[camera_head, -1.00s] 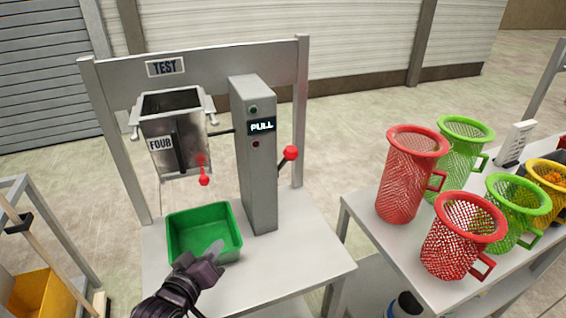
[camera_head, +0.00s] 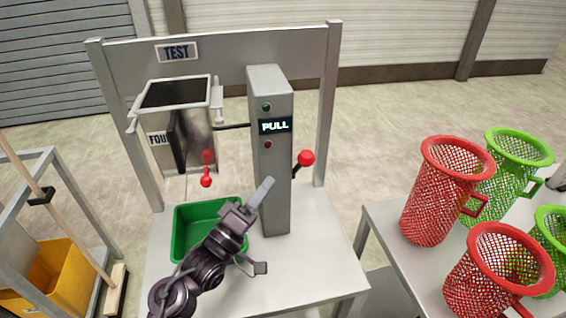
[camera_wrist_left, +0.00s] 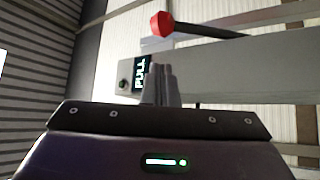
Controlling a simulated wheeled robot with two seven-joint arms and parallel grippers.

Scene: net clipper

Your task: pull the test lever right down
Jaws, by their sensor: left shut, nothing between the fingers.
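The test lever has a red ball knob (camera_head: 305,158) on a short dark arm at the right side of the grey post (camera_head: 268,190); the arm tilts upward. The post's display (camera_head: 275,125) reads PULL. My left gripper (camera_head: 265,188) is shut and empty, in front of the post, lower and to the left of the knob. In the left wrist view the red knob (camera_wrist_left: 162,23) shows beyond the shut fingertips (camera_wrist_left: 158,72), apart from them. My right gripper is in neither view.
A green bin (camera_head: 182,225) stands on the test table, partly behind my left arm. A metal hopper (camera_head: 195,125) with a red handle (camera_head: 206,170) hangs left of the post. Red and green mesh baskets (camera_head: 432,205) stand on the right table.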

